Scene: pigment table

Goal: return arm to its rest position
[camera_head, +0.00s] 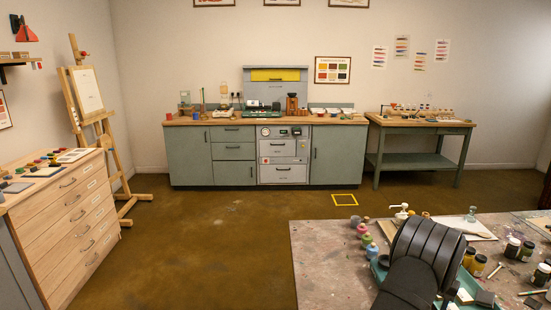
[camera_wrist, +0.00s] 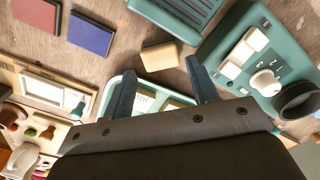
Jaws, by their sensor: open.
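My gripper (camera_wrist: 158,68) shows in the wrist view as two dark blue-grey fingers reaching up from a broad dark body. The fingers are apart and I see nothing held between them. Just beyond them lie a tan block (camera_wrist: 160,56) and a teal tray (camera_wrist: 106,93), partly hidden by the gripper. I cannot tell how far the fingertips are above these. In the head view my black arm is over the paint-stained table (camera_head: 325,262) at the lower right; the gripper itself cannot be made out there.
A teal device (camera_wrist: 228,55) with white buttons and a knob is right of the fingers. A red pad (camera_wrist: 37,13) and a blue pad (camera_wrist: 90,34) lie left. Several jars, including a dark one (camera_head: 512,247), stand by my arm. Open floor (camera_head: 220,240) lies beyond the table.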

